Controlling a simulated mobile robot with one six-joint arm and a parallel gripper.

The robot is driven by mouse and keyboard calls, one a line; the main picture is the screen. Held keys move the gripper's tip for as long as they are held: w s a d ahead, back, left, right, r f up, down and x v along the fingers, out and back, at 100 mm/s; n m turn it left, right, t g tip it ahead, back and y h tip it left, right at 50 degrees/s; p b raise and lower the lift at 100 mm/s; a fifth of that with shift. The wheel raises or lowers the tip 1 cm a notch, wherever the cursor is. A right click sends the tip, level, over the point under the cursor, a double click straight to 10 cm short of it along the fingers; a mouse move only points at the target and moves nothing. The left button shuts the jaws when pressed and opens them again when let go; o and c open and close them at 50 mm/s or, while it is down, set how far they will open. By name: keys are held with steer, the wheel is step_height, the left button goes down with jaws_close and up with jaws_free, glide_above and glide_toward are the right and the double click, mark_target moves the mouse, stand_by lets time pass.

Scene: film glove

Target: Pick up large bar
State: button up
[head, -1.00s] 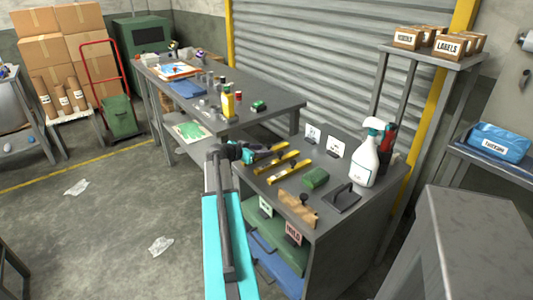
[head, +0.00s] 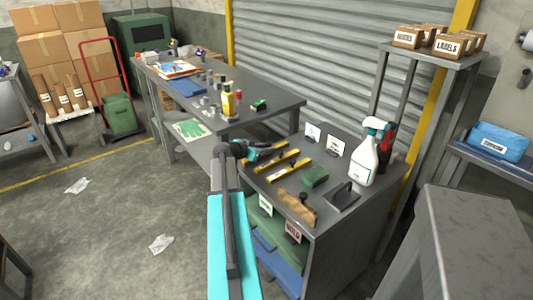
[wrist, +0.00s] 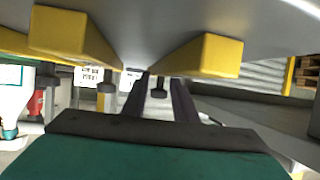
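Yellow bars with small dark knobs lie on the grey cabinet top (head: 350,222) in the head view. The nearer yellow bar (head: 287,173) looks the longest. Another yellow bar (head: 283,160) lies just behind it, close to my gripper (head: 275,149). In the wrist view, which appears upside down, two yellow block ends (wrist: 70,35) and (wrist: 205,55) show near the grey surface. My gripper (wrist: 160,90) has its two dark fingers apart. A dark knob (wrist: 158,88) shows between them; I cannot tell whether it touches them. No bar is lifted.
A green block (head: 315,176), a brown wooden piece (head: 296,207), a dark handled tool (head: 343,196) and a white spray bottle (head: 364,155) stand on the same cabinet. Small white cards (head: 313,132) stand behind the bars. A long workbench (head: 265,98) lies beyond.

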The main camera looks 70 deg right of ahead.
jaws_close()
steer(key=shift+r, duration=0.15)
step_height(320, 180, up, 10)
steer(key=b, duration=0.1)
stand_by(0.6)
stand_by(0.5)
